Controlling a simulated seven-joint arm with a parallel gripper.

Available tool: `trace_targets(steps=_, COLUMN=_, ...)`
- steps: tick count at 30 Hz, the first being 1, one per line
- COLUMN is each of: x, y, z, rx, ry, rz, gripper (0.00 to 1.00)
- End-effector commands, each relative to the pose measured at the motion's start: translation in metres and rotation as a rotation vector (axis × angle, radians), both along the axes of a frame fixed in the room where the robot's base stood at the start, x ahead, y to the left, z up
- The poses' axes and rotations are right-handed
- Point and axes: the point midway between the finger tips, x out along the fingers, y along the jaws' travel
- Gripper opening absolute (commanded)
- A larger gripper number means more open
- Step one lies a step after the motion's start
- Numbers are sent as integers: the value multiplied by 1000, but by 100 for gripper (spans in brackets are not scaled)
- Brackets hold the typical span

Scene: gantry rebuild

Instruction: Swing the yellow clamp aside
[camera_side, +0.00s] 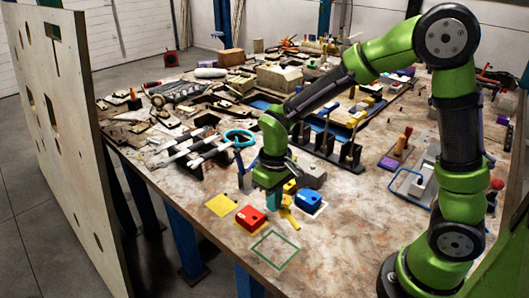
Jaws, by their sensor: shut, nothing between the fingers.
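The yellow clamp (289,217) is a small, bent yellow piece near the front of the table, between a red block (250,218) and a blue block (308,198). My gripper (274,206) points down just left of the clamp, above and behind the red block. It is shut and empty. At this size I cannot tell whether its fingertips touch the clamp. Another yellow part (290,187) shows right behind the gripper, and my wrist partly hides this area.
A yellow square (221,205) lies left of the red block, and a green outlined square (275,237) lies in front. The table's front right is mostly clear. A tall board (70,150) stands at left.

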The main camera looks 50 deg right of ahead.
Motion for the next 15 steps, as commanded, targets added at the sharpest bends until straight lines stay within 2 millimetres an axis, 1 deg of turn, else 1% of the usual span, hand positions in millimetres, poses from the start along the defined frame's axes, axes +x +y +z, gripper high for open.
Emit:
trace_targets(steps=8, x=0, y=-1, z=0, rx=0, ry=0, rz=0, gripper=0)
trace_targets(steps=15, x=-6, y=-8, z=0, rx=0, ry=1, rz=-2, gripper=0)
